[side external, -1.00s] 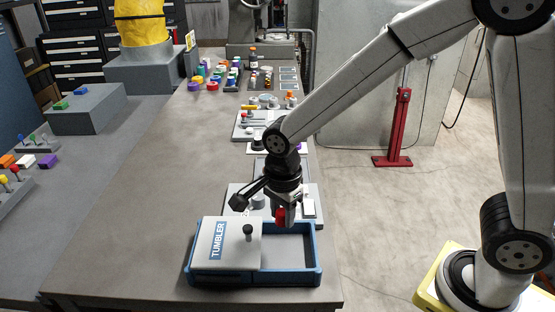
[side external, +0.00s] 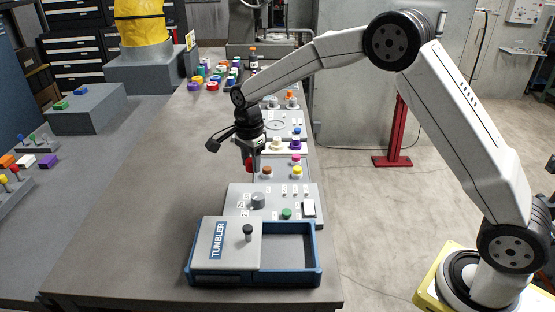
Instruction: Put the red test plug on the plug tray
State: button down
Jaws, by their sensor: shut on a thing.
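My gripper (side external: 251,168) points down and is shut on the red test plug (side external: 249,162). Only part of the red plug shows between the fingers. They are at the left edge of a grey tray (side external: 282,176) that holds brown, yellow and magenta plugs, which looks like the plug tray. I cannot tell whether the red plug touches the tray or hangs above it. The gripper hides the tray's left end.
In front stands a grey control panel (side external: 238,203) with a knob and a green button. Nearer still is the blue TUMBLER box (side external: 289,281), its lid slid left. Behind is a white strip with tan and purple knobs (side external: 296,144). The bench left of the gripper is clear.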

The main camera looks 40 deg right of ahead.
jog(key=w+d+f, duration=0.1)
jog(key=w+d, duration=0.4)
send_over(268, 164)
jog(key=shift+w+f, duration=0.1)
jog(key=shift+f, duration=0.85)
jog(key=shift+f, duration=0.2)
jog(key=shift+f, duration=2.8)
jog(key=shift+f, duration=0.65)
dwell(0.4)
jog(key=shift+c, duration=1.2)
grip_release()
